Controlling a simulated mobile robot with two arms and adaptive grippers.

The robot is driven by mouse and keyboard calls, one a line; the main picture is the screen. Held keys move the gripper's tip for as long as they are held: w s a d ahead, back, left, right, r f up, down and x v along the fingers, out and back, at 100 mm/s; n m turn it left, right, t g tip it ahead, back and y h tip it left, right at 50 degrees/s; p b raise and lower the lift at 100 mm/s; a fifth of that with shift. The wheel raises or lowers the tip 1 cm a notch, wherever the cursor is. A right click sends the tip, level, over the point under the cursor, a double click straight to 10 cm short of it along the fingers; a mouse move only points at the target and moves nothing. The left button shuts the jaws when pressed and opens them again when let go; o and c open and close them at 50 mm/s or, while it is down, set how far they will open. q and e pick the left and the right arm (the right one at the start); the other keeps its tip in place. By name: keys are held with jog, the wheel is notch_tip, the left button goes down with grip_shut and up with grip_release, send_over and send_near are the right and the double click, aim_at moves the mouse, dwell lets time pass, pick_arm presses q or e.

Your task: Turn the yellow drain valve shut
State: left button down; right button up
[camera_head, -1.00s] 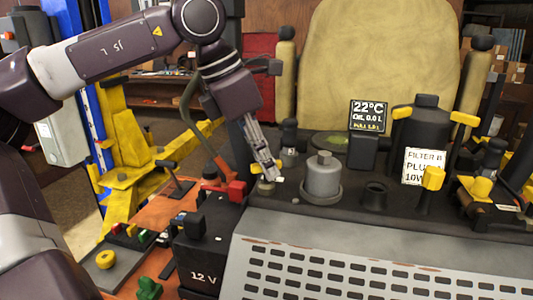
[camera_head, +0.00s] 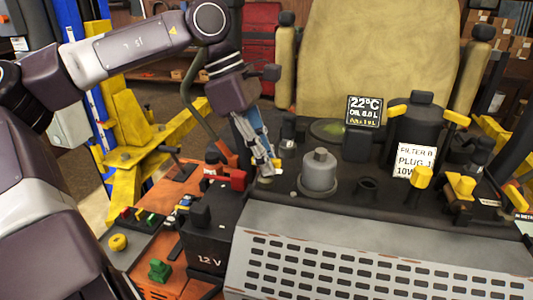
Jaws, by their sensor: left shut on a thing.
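The yellow drain valve (camera_head: 265,179) sits on the dark deck of the mower, left of the grey cylinder. Only a small part of it shows around my fingertips, so the angle of its handle is hard to tell. My left gripper (camera_head: 271,168) reaches down from above and is shut on the valve. My right gripper is not in view.
A grey capped cylinder (camera_head: 319,172) stands close to the right of the valve. A black 12 V battery (camera_head: 209,245) with a red terminal cover is to the left. A display (camera_head: 363,111) and the yellow seat (camera_head: 375,60) are behind. A slotted grey panel (camera_head: 365,265) lies in front.

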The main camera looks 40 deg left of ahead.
pick_arm(q)
jog(key=shift+r, duration=0.1)
dwell(0.3)
jog(key=c, duration=2)
grip_release()
jog(key=v, duration=1.2)
jog(key=shift+s+a, duration=0.1)
